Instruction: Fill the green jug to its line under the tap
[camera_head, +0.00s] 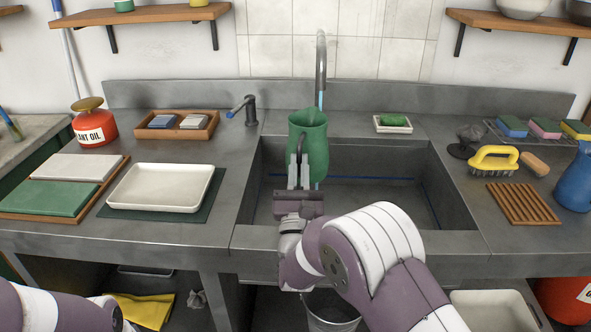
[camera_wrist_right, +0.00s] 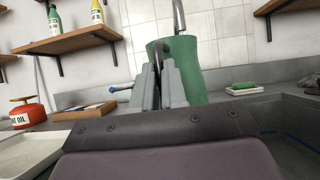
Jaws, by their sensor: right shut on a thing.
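The green jug (camera_head: 312,140) is upright over the sink (camera_head: 370,205), held in the air. My right gripper (camera_head: 299,165) is shut on its handle; the wrist view also shows the jug (camera_wrist_right: 188,65) beyond the grey fingers (camera_wrist_right: 160,85). The tap (camera_head: 321,60) curves down just behind the jug's rim. A pale blue stream shows below the spout, and a pale blue bit shows under the jug. I cannot tell whether the stream enters the jug or passes behind it. The blue-tipped tap lever (camera_head: 243,108) stands left of the sink. The water level and line are hidden. Only my left arm shows, lower left.
A white tray (camera_head: 160,207) and a wooden tray (camera_head: 212,132) lie on the left counter, with a red oil can (camera_head: 94,128).

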